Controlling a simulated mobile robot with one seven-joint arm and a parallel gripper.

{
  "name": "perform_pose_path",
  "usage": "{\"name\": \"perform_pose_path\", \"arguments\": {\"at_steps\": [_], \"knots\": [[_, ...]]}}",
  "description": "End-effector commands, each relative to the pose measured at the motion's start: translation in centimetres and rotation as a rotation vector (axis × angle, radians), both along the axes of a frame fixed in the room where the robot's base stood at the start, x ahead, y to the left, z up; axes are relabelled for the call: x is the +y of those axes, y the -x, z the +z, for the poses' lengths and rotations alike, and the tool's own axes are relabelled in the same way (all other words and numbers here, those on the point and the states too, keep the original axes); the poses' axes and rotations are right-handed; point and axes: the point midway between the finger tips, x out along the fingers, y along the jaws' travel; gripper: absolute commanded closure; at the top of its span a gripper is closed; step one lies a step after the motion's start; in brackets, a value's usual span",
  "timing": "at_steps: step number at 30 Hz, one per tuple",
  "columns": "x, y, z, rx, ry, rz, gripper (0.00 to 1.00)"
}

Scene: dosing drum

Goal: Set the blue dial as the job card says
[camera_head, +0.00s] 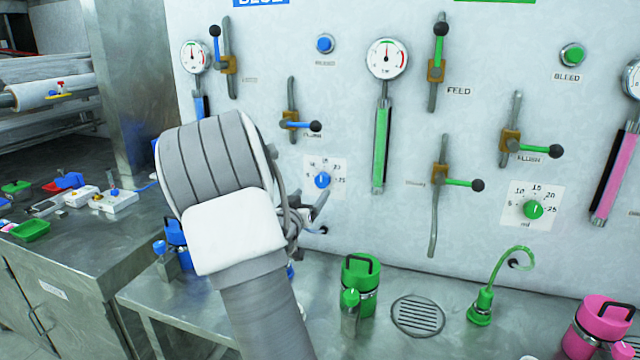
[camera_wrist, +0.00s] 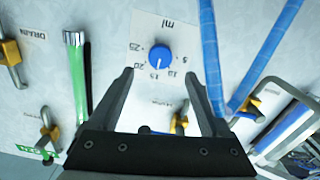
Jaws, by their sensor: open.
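The blue dial (camera_head: 322,180) is a round knob on a white scale plate on the wall panel, marked in steps up to 25. In the wrist view the dial (camera_wrist: 161,58) appears upside down, and its white mark seems to point near 15. My gripper (camera_wrist: 159,75) is open and empty, with its fingers spread to either side below the dial in that view. In the head view my gripper (camera_head: 317,208) is just below and in front of the dial, partly hidden by my wrist. I cannot make out a job card.
A blue-handled flush valve (camera_head: 300,125) sits above the dial. A similar green dial (camera_head: 533,209) is farther right. On the bench below stand a green canister (camera_head: 361,275), a green hose fitting (camera_head: 481,306) and a pink canister (camera_head: 598,325). A drain grate (camera_head: 417,316) lies between them.

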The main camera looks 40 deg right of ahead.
Motion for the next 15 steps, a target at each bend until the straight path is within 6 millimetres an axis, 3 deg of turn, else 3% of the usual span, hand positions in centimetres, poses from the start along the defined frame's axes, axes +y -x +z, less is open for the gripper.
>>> {"name": "perform_pose_path", "arguments": {"at_steps": [6,15], "knots": [[-4.0,-2.0,0.0,0.0,0.0,-0.002,0.18],[-6.9,-3.6,0.0,-0.001,0.0,0.0,0.18]]}}
